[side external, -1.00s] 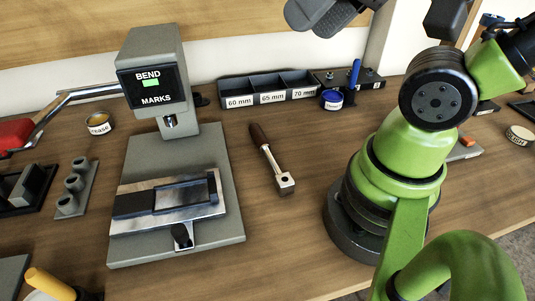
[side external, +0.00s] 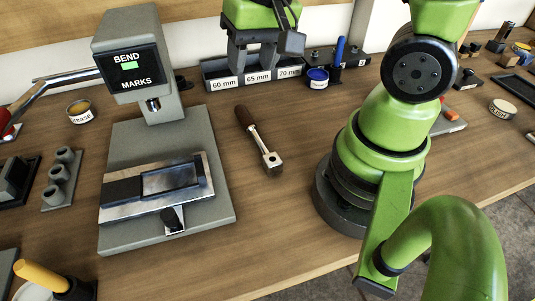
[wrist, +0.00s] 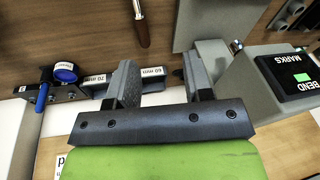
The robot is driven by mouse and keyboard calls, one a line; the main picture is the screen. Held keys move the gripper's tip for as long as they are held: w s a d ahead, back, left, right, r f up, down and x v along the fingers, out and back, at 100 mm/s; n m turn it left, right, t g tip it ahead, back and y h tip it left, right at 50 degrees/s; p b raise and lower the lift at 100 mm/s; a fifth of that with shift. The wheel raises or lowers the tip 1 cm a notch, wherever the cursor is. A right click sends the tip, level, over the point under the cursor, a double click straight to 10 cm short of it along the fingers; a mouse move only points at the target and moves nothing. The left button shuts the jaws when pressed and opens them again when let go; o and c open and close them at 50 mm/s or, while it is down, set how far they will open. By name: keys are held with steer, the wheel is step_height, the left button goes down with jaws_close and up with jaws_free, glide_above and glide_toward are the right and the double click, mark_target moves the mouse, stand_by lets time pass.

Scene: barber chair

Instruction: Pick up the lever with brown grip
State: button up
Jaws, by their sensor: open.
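The lever with the brown grip (side external: 244,116) lies on the wooden table between the grey press and my arm's base. Its metal shaft ends in a square block with a hole, towards the front. In the wrist view the brown grip (wrist: 142,33) shows at the top, beyond the fingers. My gripper (side external: 252,66) is open and empty, above the table at the back, in front of the labelled bin. In the wrist view my gripper's fingers (wrist: 160,78) are spread apart, with nothing between them. It is apart from the lever.
The grey press (side external: 130,65) with a "BEND MARKS" display stands left of the lever. A labelled bin (side external: 215,84) is at the back, beside a blue-lidded tin (side external: 317,78) and a blue-handled tool (side external: 339,50). The table around the lever is clear.

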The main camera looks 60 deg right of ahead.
mark_target(261, 143)
steer(key=shift+s+d+f+m+g, duration=0.2)
steer(key=shift+f+g, duration=0.25)
steer(key=shift+f, duration=2.85)
steer(key=shift+w+d+f+m+g, duration=0.15)
steer(key=shift+d+f+g, duration=0.2)
steer(key=shift+f, duration=2.9)
steer(key=shift+s+d+f+m+g, duration=0.15)
steer(key=shift+f+g, duration=0.35)
steer(key=shift+f, duration=2.8)
steer(key=shift+w, duration=0.1)
jaws_close()
